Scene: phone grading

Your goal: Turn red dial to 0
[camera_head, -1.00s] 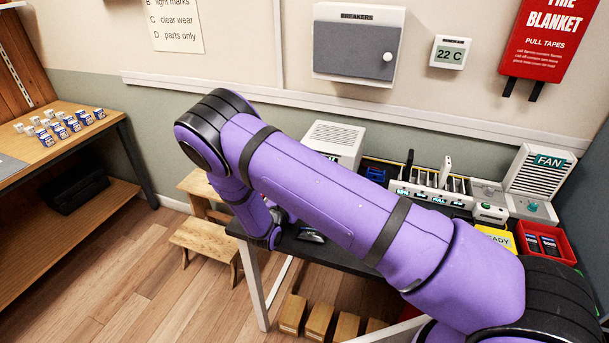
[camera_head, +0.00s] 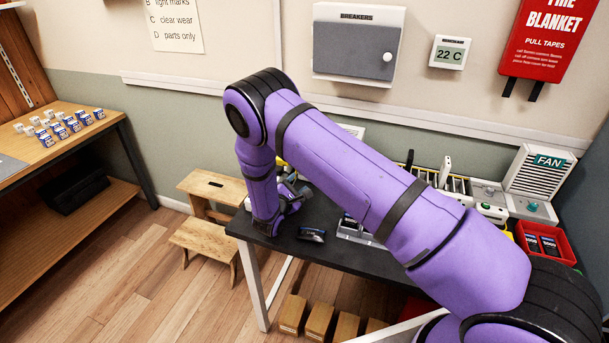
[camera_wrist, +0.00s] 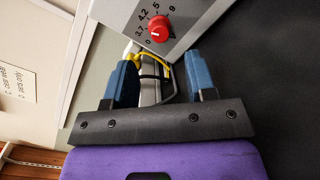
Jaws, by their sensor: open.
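The red dial (camera_wrist: 160,29) sits on a light grey panel (camera_wrist: 196,14) at the top of the wrist view. The panel has markings 0, 3.7, 4.2, 5 and 9 around the dial. A small white mark shows on the dial; I cannot tell for sure which number it points at. My gripper (camera_wrist: 162,66) has its two blue fingers spread apart, with the dial beyond the fingertips and not touching them. In the head view my gripper (camera_head: 291,194) is above the left part of the dark table, and the dial is hidden behind my arm.
Yellow and black cables (camera_wrist: 151,71) show between my fingers in the wrist view. On the dark table (camera_head: 270,250) a phone (camera_head: 311,234) lies near the front edge. A red tray (camera_head: 523,233) and fan unit (camera_head: 541,172) stand at the right. A wooden step stool (camera_head: 203,237) is at the left.

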